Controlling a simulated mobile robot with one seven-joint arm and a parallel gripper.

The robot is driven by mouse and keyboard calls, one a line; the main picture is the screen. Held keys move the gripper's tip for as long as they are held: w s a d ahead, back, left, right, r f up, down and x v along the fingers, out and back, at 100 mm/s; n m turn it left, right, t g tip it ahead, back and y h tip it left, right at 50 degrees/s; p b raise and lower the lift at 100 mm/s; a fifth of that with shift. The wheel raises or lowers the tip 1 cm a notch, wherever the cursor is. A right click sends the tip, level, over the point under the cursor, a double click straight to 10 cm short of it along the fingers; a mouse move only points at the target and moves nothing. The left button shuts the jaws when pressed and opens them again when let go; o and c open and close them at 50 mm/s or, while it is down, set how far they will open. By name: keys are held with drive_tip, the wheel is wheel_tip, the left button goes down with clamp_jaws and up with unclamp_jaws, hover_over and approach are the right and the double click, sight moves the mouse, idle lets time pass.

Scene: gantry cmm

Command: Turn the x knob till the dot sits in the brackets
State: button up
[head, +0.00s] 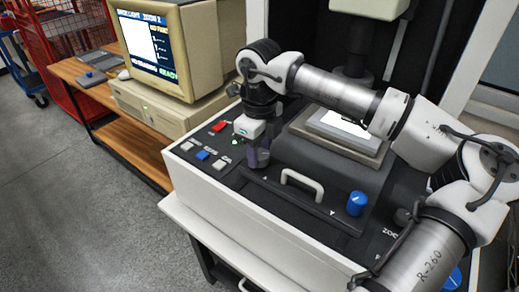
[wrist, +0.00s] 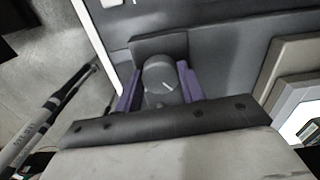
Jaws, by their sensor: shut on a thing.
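My gripper (head: 256,157) points down at the left part of the dark control panel. The dot and the brackets are too small to make out.
A pale handle (head: 302,184) stands on the panel right of my gripper, with a blue knob (head: 357,203) beyond it. Red, blue and white buttons (head: 203,154) lie to the left. The lit stage (head: 338,127) is behind, under my arm.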

sight(260, 154)
drive_tip(key=n+b, duration=0.2)
drive_tip(key=n, duration=0.2)
drive_tip(key=shift+f+n+b, duration=0.1)
drive_tip(key=shift+n+b, duration=0.3)
drive_tip(key=n+b, duration=0.1)
drive_tip(key=n, duration=0.4)
drive_tip(key=shift+s+n, duration=0.1)
drive_tip(key=shift+n, duration=0.2)
drive_tip(key=shift+b, duration=0.3)
drive_tip(key=o, duration=1)
drive_tip(key=shift+r, duration=0.2)
wheel_tip(260, 154, up, 14)
drive_tip(key=shift+f+b, duration=0.2)
drive_tip(key=shift+b, duration=0.1)
